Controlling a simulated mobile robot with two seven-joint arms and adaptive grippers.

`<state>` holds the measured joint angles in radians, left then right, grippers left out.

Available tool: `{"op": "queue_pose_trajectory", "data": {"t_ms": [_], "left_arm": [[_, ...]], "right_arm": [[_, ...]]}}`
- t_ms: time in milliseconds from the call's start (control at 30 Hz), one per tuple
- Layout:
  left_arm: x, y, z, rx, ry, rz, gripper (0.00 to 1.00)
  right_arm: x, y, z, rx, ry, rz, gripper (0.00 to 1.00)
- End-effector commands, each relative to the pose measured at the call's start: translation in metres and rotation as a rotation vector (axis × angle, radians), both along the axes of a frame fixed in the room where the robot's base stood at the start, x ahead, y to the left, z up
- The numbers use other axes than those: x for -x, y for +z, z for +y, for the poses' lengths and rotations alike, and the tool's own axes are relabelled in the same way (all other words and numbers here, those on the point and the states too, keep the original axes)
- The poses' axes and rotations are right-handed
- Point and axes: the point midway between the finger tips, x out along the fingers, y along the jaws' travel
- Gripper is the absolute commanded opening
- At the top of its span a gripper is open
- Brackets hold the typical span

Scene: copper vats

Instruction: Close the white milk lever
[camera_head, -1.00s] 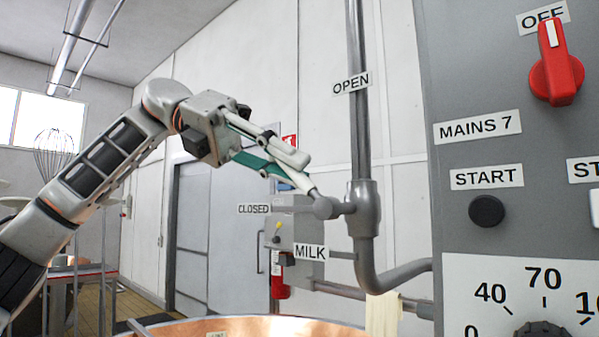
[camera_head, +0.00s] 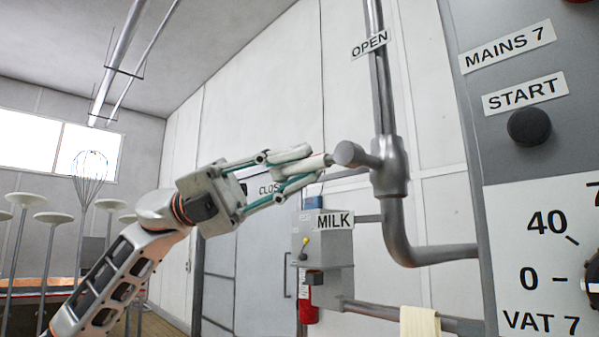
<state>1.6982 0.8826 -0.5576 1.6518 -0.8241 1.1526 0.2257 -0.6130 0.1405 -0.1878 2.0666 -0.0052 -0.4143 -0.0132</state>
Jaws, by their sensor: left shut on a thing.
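The white milk lever (camera_head: 328,160) juts left from the round grey hub (camera_head: 349,154) of the valve on the vertical pipe. Only a short pale piece shows; the rest is hidden by the fingers. My left gripper (camera_head: 309,165) comes in from the left and is shut on the lever, close to the hub. The lever lies nearly level. The OPEN label (camera_head: 370,44) is above on the pipe. The CLOSED label (camera_head: 268,188) is just behind and below the fingers, partly covered. The MILK label (camera_head: 333,221) is below the valve. My right gripper is not in view.
The grey control panel (camera_head: 470,110) stands close at the right. A grey box with a yellow-tipped switch (camera_head: 306,241) is below the gripper. A bent pipe (camera_head: 410,250) runs right, with a cloth (camera_head: 420,322) below. A whisk (camera_head: 90,170) shows at far left.

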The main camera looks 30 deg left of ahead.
Motion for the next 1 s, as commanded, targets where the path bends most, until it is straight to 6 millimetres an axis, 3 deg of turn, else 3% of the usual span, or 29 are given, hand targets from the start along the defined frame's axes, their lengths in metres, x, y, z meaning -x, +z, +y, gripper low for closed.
{"op": "queue_pose_trajectory", "data": {"t_ms": [533, 567, 600, 1000], "left_arm": [[-0.0007, -0.0049, -0.001, 0.02, -0.002, 0.012, 0.0], [-0.0006, -0.0049, -0.001, 0.02, -0.002, 0.012, 0.2], [-0.0008, -0.0049, -0.0011, 0.02, -0.002, 0.012, 0.28], [-0.0007, -0.0042, 0.0043, 0.023, 0.001, 0.01, 0.28]], "right_arm": [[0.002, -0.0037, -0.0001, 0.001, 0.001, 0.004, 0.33], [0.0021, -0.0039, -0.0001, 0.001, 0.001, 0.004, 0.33], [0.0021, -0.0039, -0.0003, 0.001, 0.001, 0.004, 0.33], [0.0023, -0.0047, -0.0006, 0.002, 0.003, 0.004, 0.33]]}}
